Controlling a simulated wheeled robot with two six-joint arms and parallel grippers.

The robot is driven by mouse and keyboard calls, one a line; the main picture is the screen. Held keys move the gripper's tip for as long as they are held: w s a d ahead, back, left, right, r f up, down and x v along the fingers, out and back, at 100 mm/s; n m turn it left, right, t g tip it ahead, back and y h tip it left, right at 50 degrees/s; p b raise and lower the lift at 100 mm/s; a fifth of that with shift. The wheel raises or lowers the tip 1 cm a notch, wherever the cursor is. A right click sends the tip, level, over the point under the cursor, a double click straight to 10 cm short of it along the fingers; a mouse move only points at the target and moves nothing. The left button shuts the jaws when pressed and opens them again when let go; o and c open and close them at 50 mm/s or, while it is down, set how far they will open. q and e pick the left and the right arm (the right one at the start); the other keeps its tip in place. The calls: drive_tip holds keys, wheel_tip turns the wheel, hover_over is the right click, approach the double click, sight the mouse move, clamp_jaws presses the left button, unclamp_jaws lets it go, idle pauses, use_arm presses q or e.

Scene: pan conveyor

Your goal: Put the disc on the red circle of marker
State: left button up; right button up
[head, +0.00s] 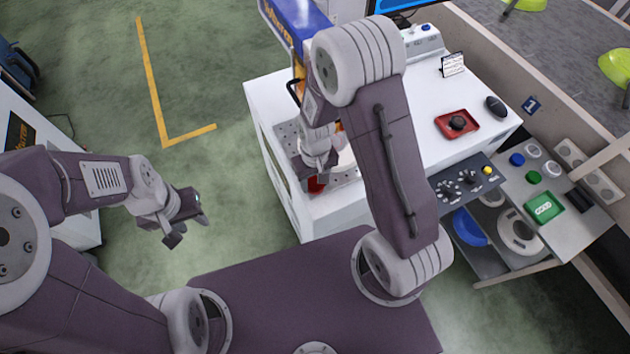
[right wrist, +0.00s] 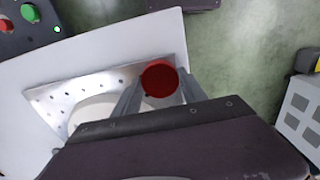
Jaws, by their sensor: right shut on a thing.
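A red round piece (right wrist: 160,76), which looks like the disc, sits between the fingertips of my right gripper (right wrist: 161,92) in the right wrist view. My right gripper is shut on it, over the edge of a perforated metal plate (right wrist: 52,93). In the head view the red piece (head: 316,185) shows just below my right gripper, partly hidden. A pale white round thing (right wrist: 92,112) lies on the plate, partly hidden by the gripper. My left gripper (head: 187,231) is open and empty over the green floor. I cannot make out a separate red circle of a marker.
The white table (head: 400,150) carries a red tray (head: 470,130) with a black knob-like thing, a black mouse (head: 496,106) and a small sign (head: 452,64). A dark control panel (head: 463,186) and a grey shelf (head: 560,205) stand at the right. The floor left of the table is clear.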

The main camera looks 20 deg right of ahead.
drive_tip(key=shift+f, duration=0.1)
drive_tip(key=shift+f, duration=0.15)
drive_tip(key=o, duration=1.5)
